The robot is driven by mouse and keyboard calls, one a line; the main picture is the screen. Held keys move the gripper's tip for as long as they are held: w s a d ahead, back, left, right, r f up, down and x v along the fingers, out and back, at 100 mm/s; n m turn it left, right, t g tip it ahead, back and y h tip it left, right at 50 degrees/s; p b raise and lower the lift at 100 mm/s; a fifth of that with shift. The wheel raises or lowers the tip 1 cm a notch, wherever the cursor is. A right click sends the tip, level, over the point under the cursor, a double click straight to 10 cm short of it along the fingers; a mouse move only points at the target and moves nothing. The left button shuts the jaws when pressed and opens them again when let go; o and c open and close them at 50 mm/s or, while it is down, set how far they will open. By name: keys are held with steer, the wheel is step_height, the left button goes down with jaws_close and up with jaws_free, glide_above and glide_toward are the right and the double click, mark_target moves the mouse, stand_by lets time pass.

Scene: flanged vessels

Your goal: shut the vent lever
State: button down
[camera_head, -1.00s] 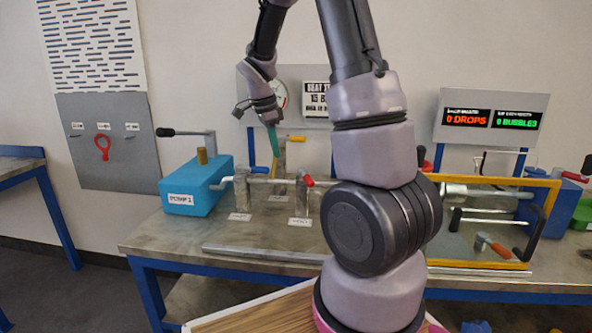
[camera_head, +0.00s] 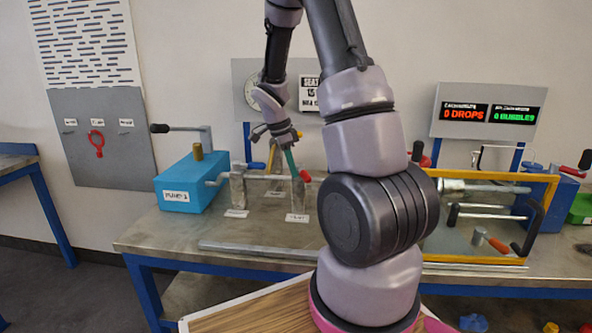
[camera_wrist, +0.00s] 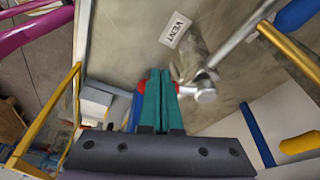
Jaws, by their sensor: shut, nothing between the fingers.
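The vent lever's red handle (camera_head: 305,176) stands over the bench on the silver valve row. In the wrist view the red handle (camera_wrist: 176,88) shows on both sides of my fingers, mostly hidden behind them. The silver valve joint (camera_wrist: 205,93) is just to their right, and the VENT label (camera_wrist: 175,30) lies beyond. My gripper (camera_head: 292,165) has green fingers, shut with nothing between them. The fingertips are at the red handle; I cannot tell whether they touch it. In the wrist view my gripper (camera_wrist: 156,85) points at the handle.
A blue pump box (camera_head: 190,185) stands left of the valves. A blue-tipped handle (camera_head: 257,166) is close by on the left. A grey bar (camera_head: 250,249) lies along the bench front. A yellow frame (camera_head: 490,262) stands on the right. The bench (camera_head: 160,240) is bare at front left.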

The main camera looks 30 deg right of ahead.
mark_target(307, 174)
steer(key=shift+d+f, duration=0.15)
steer(key=shift+d, duration=0.35)
steer(key=shift+s+d+n, duration=0.3)
steer(key=shift+d+n, duration=0.05)
steer(key=shift+n, duration=0.25)
steer(key=shift+s+d+n+t, duration=0.25)
steer(key=shift+d+n, duration=0.25)
steer(key=shift+n, duration=0.15)
steer(key=shift+s+d+n+t, duration=0.15)
steer(key=shift+d+n+t, duration=0.1)
steer(key=shift+d+n, duration=0.3)
steer(key=w+d+n+t+y, duration=0.1)
steer(key=d+n+t, duration=0.1)
steer(key=d+n, duration=0.4)
steer(key=n, duration=0.2)
steer(key=shift+n, duration=0.3)
steer(key=shift+w+d, duration=0.1)
steer(key=shift+d, duration=0.1)
